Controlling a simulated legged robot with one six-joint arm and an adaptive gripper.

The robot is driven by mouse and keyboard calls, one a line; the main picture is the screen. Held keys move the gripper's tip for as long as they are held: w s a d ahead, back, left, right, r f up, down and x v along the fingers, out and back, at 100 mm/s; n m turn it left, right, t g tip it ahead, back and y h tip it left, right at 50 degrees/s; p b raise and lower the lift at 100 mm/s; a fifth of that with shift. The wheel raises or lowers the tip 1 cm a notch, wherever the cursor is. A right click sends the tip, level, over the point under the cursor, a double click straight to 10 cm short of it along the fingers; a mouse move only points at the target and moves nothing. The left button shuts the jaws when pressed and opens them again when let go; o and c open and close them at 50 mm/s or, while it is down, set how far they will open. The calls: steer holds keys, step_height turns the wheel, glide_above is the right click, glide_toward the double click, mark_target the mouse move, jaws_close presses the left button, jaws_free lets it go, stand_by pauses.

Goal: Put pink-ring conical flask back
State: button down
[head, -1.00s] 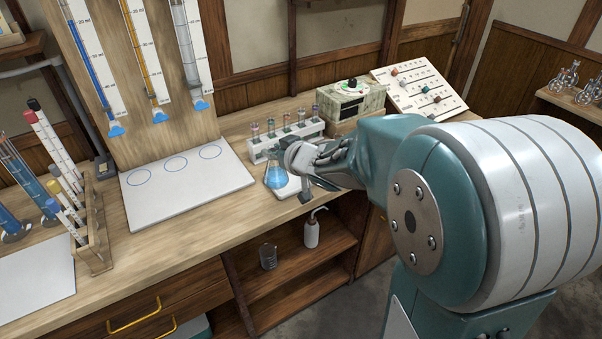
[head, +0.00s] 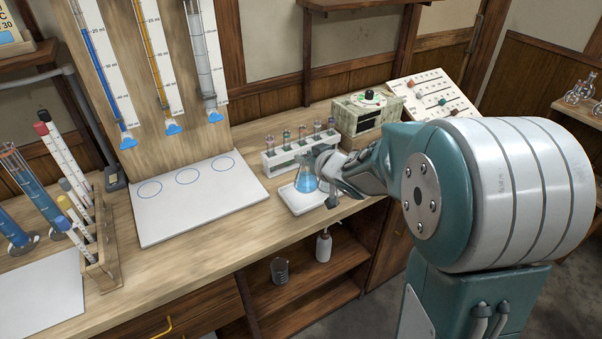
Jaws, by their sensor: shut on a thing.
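A conical flask (head: 306,181) with blue liquid stands upright at the end of my arm in the head view. My gripper (head: 322,172) is shut on it from the right, around its upper part. A pink ring cannot be made out; the gripper hides part of the neck. The flask is at a small white tray (head: 290,203) near the front edge of the bench. I cannot tell whether its base touches the tray.
A white rack (head: 272,163) of small tubes stands just behind the tray, with a boxy device (head: 365,112) to its right. A white board (head: 190,205) with three empty blue circles lies left. A wooden rack (head: 100,262) holds thermometer-like sticks. Small flasks (head: 582,90) sit on the right shelf.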

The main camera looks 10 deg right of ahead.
steer(key=w+f, duration=0.1)
steer(key=f, duration=0.2)
steer(key=w+f, duration=0.2)
steer(key=f, duration=0.1)
steer(key=w+f, duration=0.1)
steer(key=f, duration=0.1)
steer(key=shift+w+a+f, duration=0.15)
steer(key=shift+w+f, duration=0.2)
steer(key=shift+f, duration=0.05)
steer(key=shift+c, duration=2.2)
jaws_free()
steer(key=shift+f, duration=0.1)
